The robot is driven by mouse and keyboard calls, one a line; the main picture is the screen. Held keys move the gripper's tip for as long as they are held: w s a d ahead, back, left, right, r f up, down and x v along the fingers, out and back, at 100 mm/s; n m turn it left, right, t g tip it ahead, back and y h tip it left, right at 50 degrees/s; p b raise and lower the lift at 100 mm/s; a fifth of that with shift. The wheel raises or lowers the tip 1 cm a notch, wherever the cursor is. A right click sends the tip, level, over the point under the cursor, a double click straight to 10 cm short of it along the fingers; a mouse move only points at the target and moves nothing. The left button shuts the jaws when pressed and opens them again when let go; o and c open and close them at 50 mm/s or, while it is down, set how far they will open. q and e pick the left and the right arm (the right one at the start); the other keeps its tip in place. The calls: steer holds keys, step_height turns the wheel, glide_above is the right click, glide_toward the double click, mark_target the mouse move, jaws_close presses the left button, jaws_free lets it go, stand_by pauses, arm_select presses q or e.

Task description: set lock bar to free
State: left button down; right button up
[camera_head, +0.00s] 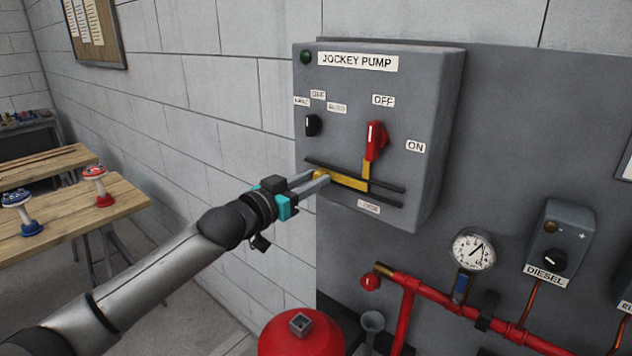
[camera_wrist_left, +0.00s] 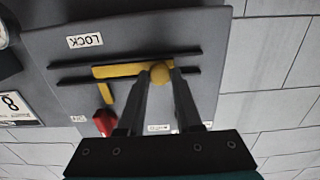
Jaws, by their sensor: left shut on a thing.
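The yellow lock bar (camera_head: 347,181) lies between two dark rails on the front of the grey JOCKEY PUMP box. Its upright arm (camera_head: 366,172) reaches up to just below the red handle (camera_head: 376,140). My left gripper (camera_head: 322,177) is shut on the round yellow knob at the bar's left end. The left wrist view shows the knob (camera_wrist_left: 160,73) between the fingertips and the bar (camera_wrist_left: 115,71) beside it. A LOCK label (camera_wrist_left: 85,41) shows near the rails there. My right gripper is not in view.
A black selector knob (camera_head: 312,125) sits left of the red handle. Below the box are a pressure gauge (camera_head: 473,250), red pipes (camera_head: 408,300) and a red vessel (camera_head: 302,335). A wooden table (camera_head: 75,215) stands at left.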

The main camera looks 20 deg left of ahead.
arm_select(q)
steer(key=c, duration=0.6)
jaws_free()
steer(key=shift+a, duration=0.25)
steer(key=shift+s+a+f, duration=0.1)
steer(key=shift+s, duration=0.2)
steer(key=shift+b+v, duration=1.5)
steer(key=shift+v, duration=5.75)
